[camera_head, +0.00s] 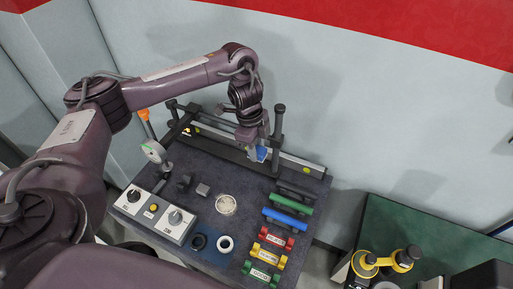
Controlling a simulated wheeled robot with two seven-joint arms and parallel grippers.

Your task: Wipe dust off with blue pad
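My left gripper (257,142) is over the back part of the dark work surface, pointing down in front of the rail fixture. It appears shut on a small blue pad (261,154), which shows at its fingertips and is partly hidden by them. Whether the pad touches anything below is hard to tell. A pale round, speckled patch (226,205), which may be the dust, lies on the dark surface to the front left of the pad. My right gripper is not in view.
The dark work surface (205,232) holds a control box (154,214), black and white rings, and several coloured blocks along its right side. A rail fixture (298,163) with upright posts runs along the back. A green table (430,235) stands at the right.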

